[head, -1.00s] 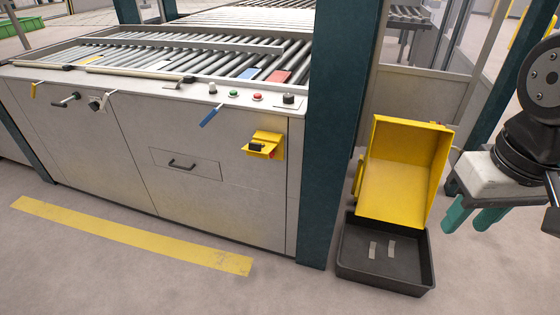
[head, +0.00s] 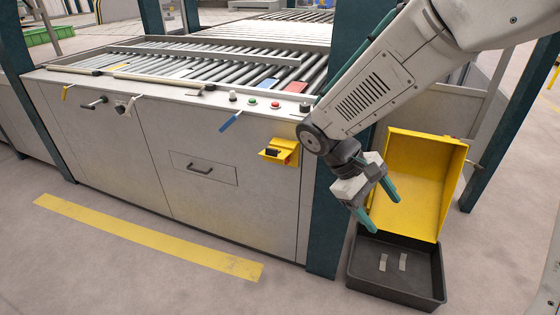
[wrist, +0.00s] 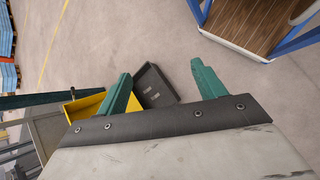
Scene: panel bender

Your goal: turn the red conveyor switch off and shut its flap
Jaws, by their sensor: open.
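The yellow switch housing (head: 289,150) sits on the front of the grey machine cabinet, below the button row. A black part (head: 272,152) and a little red show at it. A yellow plate juts out at its lower left, looking like the flap standing open. The red switch's position is too small to tell. My gripper (head: 381,209) is open and empty, to the right of and below the housing, in front of the yellow bin. In the wrist view my gripper (wrist: 160,72) points at the floor; the switch is not seen there.
The yellow bin (head: 425,185) stands behind a black tray (head: 395,290) holding two small pale pieces. A dark green post (head: 323,200) stands between the housing and my gripper. A blue lever (head: 230,121) sticks out left of the housing.

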